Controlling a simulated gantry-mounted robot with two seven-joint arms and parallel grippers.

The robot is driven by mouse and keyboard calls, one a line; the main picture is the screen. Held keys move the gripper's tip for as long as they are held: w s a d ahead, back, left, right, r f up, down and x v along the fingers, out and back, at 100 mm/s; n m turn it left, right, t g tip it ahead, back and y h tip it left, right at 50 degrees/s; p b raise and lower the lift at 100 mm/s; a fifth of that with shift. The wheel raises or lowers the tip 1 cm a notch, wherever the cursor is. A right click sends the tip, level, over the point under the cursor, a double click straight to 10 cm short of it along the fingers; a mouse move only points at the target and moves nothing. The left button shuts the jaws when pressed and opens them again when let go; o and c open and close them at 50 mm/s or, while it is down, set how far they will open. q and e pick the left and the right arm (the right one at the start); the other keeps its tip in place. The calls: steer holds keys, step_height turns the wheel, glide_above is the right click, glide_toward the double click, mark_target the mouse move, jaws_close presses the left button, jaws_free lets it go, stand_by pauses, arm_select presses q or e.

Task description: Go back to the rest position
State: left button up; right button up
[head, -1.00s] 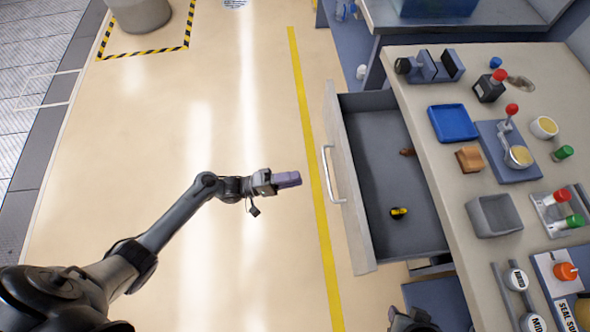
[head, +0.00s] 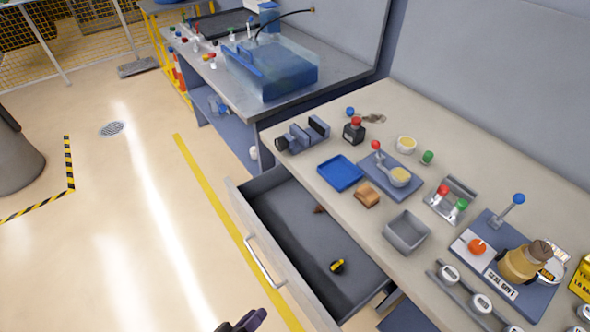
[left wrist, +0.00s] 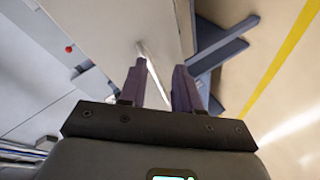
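My left gripper (head: 243,322) shows only in part at the bottom edge of the head view, over the floor to the left of the open drawer. In the left wrist view its two dark purple fingers (left wrist: 160,68) stand apart with a gap between them, and I see nothing held. A pale bar shows beyond the gap; I cannot tell whether it is the drawer handle. My right gripper is in neither view now.
The grey drawer (head: 290,220) stands pulled out from the workbench (head: 345,122), its handle (head: 264,262) facing the floor. A yellow-and-black item (head: 337,266) lies inside. A blue tray (head: 340,173) and a grey bin (head: 406,232) stand on the bench.

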arm_select(q)
steer(key=s+a+r+m+g+y, duration=0.2)
steer(key=s+a+r+g+y, duration=0.1)
steer(key=a+r+y, duration=0.4)
steer(key=s+a+f+m+g, duration=0.2)
steer(key=s+a+m+g, duration=0.25)
steer(key=s, duration=0.25)
step_height(320, 180, up, 38)
steer(key=r+p, duration=0.1)
steer(key=p, duration=3.7)
step_height(320, 180, down, 56)
steer(key=b, duration=5.4)
steer(key=shift+d+r+y+b, duration=0.2)
steer(key=shift+r+y+b, duration=0.05)
steer(key=shift+y+b, duration=0.15)
steer(key=shift+w+n, duration=0.1)
steer(key=shift+n, duration=0.15)
